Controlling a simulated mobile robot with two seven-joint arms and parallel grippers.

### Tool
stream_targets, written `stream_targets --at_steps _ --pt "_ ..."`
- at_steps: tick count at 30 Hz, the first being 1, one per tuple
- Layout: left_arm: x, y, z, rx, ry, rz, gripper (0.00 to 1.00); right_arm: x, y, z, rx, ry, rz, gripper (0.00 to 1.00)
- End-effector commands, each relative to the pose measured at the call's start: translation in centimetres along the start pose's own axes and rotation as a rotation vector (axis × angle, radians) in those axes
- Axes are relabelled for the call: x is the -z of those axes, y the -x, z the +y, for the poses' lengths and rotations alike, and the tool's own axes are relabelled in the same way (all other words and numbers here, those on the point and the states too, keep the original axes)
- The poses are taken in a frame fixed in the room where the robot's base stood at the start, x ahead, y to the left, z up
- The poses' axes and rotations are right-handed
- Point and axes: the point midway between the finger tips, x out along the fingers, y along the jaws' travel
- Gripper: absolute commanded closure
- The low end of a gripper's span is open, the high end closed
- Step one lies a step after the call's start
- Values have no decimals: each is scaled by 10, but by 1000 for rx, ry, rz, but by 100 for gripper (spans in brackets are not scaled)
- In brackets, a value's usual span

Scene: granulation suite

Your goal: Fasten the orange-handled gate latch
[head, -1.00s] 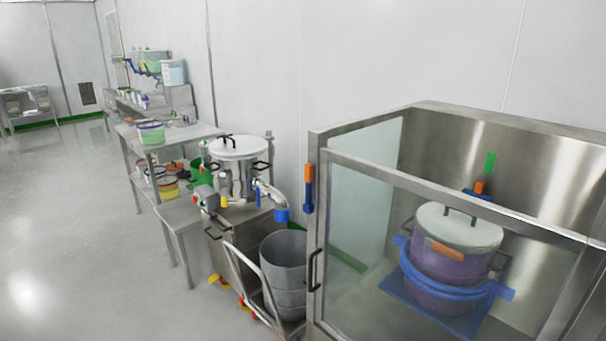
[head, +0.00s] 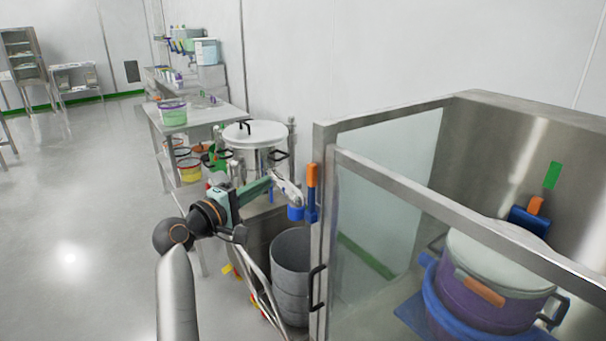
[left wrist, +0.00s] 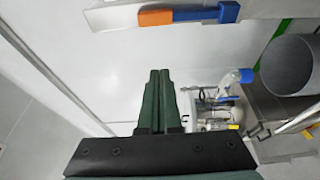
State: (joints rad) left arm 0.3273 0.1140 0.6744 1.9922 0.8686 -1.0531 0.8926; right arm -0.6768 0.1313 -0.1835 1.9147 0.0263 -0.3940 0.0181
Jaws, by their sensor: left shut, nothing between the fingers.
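The gate latch has an orange handle (head: 312,175) standing upright above a blue body (head: 312,206), on the steel corner post of the glazed enclosure. In the left wrist view, the orange handle (left wrist: 155,17) and blue part (left wrist: 228,12) lie along the post near the top edge. The glazed gate (head: 400,250) has a black pull handle (head: 317,288); I cannot tell whether it sits fully closed. My left gripper (head: 268,183) is shut and empty, left of the latch and apart from it. Its dark green fingers (left wrist: 158,74) point toward the latch. My right gripper is not in view.
Inside the enclosure stands a lidded purple drum (head: 490,285) with a blue ring. Open floor (head: 90,230) lies at the left.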

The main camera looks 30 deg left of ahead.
Motion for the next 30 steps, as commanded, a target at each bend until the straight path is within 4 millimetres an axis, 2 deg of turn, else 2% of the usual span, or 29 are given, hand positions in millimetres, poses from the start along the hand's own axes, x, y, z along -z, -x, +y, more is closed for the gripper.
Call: stream_targets --at_steps 7,11,27,28,30 --pt "0 -1 0 2 -3 0 100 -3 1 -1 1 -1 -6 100" --pt "0 -8 0 2 -2 0 100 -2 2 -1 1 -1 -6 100" --pt "0 -98 0 3 -3 -1 100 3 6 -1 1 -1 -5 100" --pt "-1 -102 0 2 -4 -1 100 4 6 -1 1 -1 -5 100" --pt "-13 -98 0 3 -4 -1 100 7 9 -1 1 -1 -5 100"
